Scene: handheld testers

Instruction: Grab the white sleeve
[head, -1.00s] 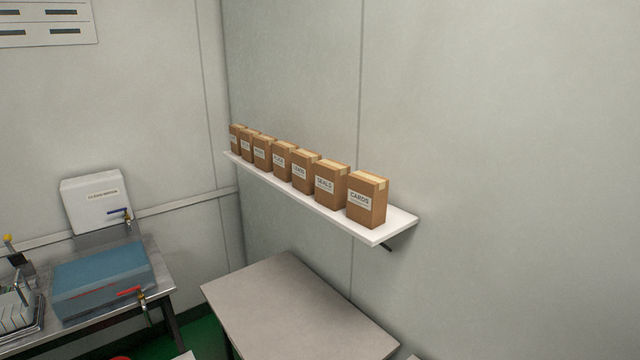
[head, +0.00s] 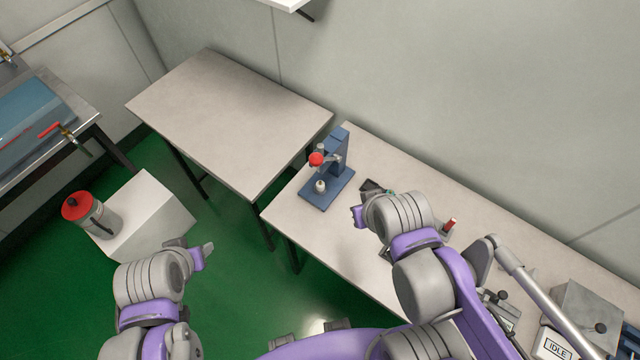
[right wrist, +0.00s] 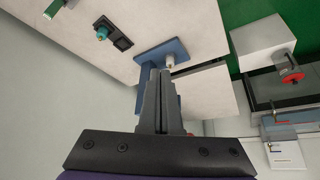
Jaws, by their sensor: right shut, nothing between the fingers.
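A small whitish upright piece, which looks like the white sleeve (head: 320,186), stands on the base of a blue hand press (head: 337,150) with a red knob. It also shows in the right wrist view (right wrist: 169,62), just beyond my fingertips. My right gripper (right wrist: 158,75) is shut and empty and points toward the press; the gap to the sleeve is hard to judge.
A dark holder (head: 371,186) lies on the bench right of the press, partly behind my right arm. An empty table (head: 230,115) adjoins the bench. A white block (head: 150,215) with a red-lidded canister (head: 92,214) stands at left. A grey IDLE box (head: 583,318) sits at right.

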